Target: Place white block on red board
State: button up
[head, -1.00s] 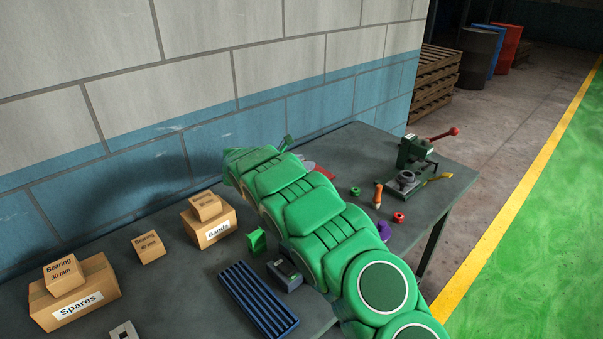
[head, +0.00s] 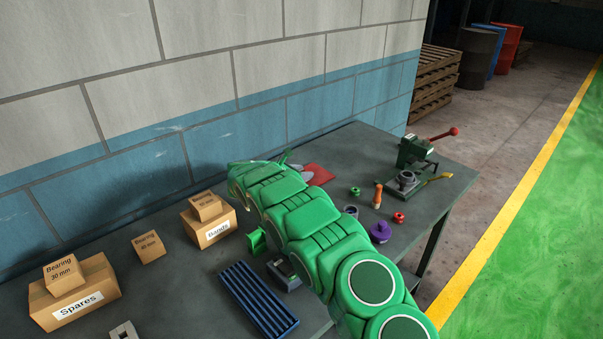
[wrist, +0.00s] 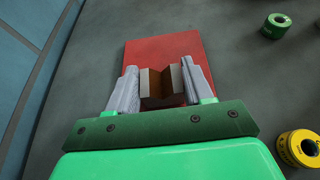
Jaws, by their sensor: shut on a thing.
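The red board (wrist: 163,48) lies flat on the grey bench, ahead of and under my gripper in the wrist view. Its corner also shows in the head view (head: 319,174), past my arm. My gripper (wrist: 160,66) is shut on a small notched block (wrist: 159,88). The block's faces look brown in shade, with a pale strip on its right side, so its true colour is hard to tell. The block overlaps the board in the picture; whether it touches the board cannot be told. In the head view my arm hides the block and most of the gripper.
A green ring (wrist: 276,26) and a yellow ring (wrist: 299,148) stand right of the board. An orange-handled tool (head: 377,196), a purple part (head: 380,232) and a green vise (head: 412,155) are further right. The wall borders the left. A pale block (head: 124,331) lies at the front left.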

jog(key=o, duration=1.3)
jog(key=shift+c, duration=0.2)
jog(key=shift+a+r, duration=0.1)
jog(key=shift+r, duration=0.05)
jog(key=v, duration=1.2)
